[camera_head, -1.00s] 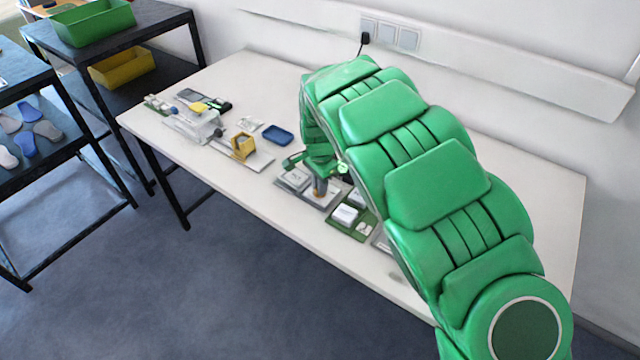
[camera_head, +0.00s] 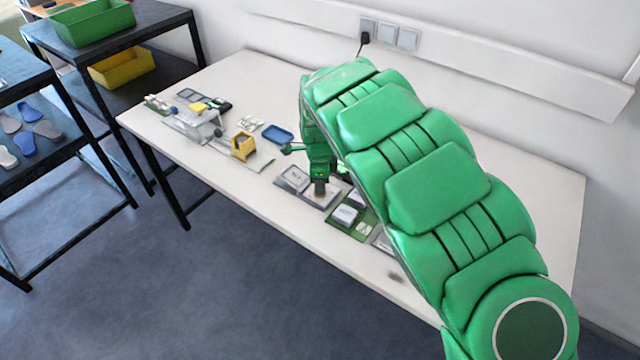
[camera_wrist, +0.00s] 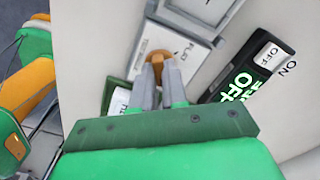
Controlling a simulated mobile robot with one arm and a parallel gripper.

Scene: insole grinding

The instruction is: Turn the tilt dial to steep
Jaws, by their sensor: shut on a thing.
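The tilt dial is a brown-orange knob (camera_wrist: 157,57) on a pale plate (camera_wrist: 188,52) in the wrist view. The plate carries lettering that looks like "FLAT". My gripper (camera_wrist: 160,72) is shut on the knob, with its two grey fingers at the near side. In the head view my gripper (camera_head: 320,184) points down onto the plate (camera_head: 312,197) near the table's front edge. The fingers and wrist hide much of the knob, so I cannot tell its exact setting.
A black panel (camera_wrist: 247,75) with a glowing green "OFF" and an ON/OFF switch lies close on the right in the wrist view. In the head view, a yellow holder (camera_head: 243,146) and a blue tray (camera_head: 277,134) stand left on the white table (camera_head: 480,200).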

